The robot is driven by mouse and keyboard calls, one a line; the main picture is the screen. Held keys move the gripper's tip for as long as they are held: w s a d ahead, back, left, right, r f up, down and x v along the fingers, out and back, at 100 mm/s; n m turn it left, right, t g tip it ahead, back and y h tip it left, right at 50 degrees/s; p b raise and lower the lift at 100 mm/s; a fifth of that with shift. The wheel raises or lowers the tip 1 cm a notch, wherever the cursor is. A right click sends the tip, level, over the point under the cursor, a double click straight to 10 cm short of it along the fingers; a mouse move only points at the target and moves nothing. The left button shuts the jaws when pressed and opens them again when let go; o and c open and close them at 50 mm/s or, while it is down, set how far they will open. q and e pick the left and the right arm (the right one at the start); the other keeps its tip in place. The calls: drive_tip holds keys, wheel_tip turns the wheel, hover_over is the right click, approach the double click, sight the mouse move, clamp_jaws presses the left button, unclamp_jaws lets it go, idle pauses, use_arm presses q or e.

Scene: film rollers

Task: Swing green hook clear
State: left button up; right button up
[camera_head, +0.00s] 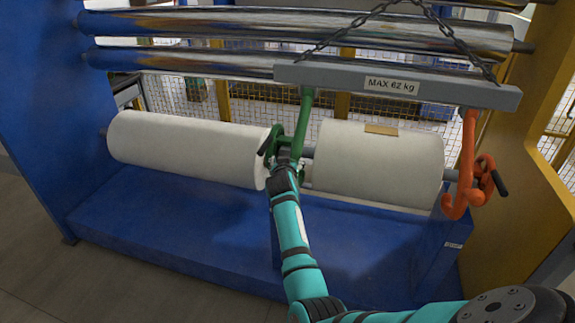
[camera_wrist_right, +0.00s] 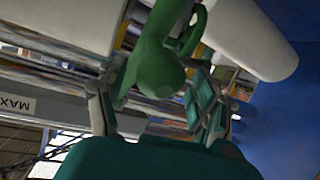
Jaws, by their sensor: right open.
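The green hook (camera_head: 304,118) hangs from the grey lifting beam (camera_head: 335,77), in the gap between two white film rolls. Its lower part is partly hidden by my right gripper (camera_head: 284,156). In the right wrist view the hook's rounded green end (camera_wrist_right: 157,68) lies between the spread fingers of my right gripper (camera_wrist_right: 155,108). The fingers are open around it; I cannot tell whether either touches it. The orange hook (camera_head: 468,145) hangs from the beam's right end, by the shaft end of the right roll (camera_head: 375,168). My left gripper is not in view.
The left white roll (camera_head: 185,148) lies close beside my right gripper. A blue stand (camera_head: 170,222) is below the rolls. Steel rollers (camera_head: 200,62) cross behind the beam and its chains (camera_head: 335,38). A yellow post (camera_head: 540,130) stands at the right.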

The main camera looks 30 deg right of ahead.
drive_tip(key=shift+w+d, duration=0.15)
drive_tip(key=shift+d, duration=0.05)
wheel_tip(320, 180, up, 10)
drive_tip(key=shift+a+f, duration=0.1)
drive_tip(key=shift+a, duration=0.05)
idle(0.8)
